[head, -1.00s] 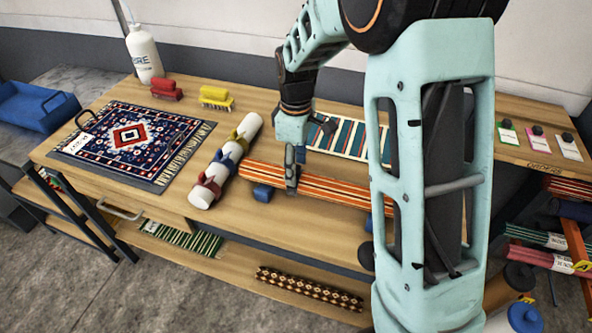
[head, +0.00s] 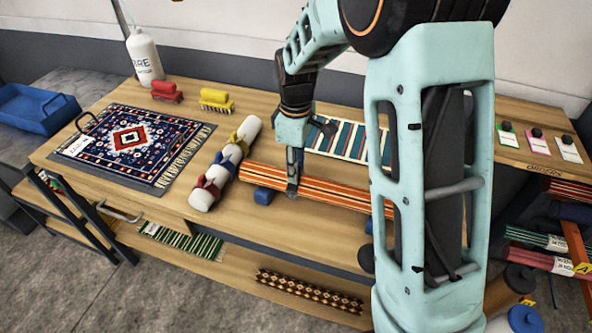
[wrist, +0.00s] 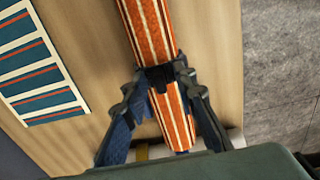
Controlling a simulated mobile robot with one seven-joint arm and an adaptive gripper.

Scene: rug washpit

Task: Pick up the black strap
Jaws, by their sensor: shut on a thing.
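A striped orange rolled rug (head: 335,191) lies on the wooden table, resting on blue blocks. The black strap (wrist: 159,77) is a short dark piece across the roll in the wrist view; I cannot tell whether it goes all the way around. My gripper (head: 292,188) points down at the roll near its left end. In the wrist view my gripper (wrist: 160,72) has its fingertips on either side of the strap, shut on it. In the head view the strap is mostly hidden by the fingers.
A white tube with coloured clamps (head: 224,168) lies just left of the roll. A patterned rug (head: 130,140), two brushes (head: 216,100) and a white bottle (head: 144,58) are farther left. A striped rug (head: 345,143) lies behind. Bare table (head: 265,222) shows in front.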

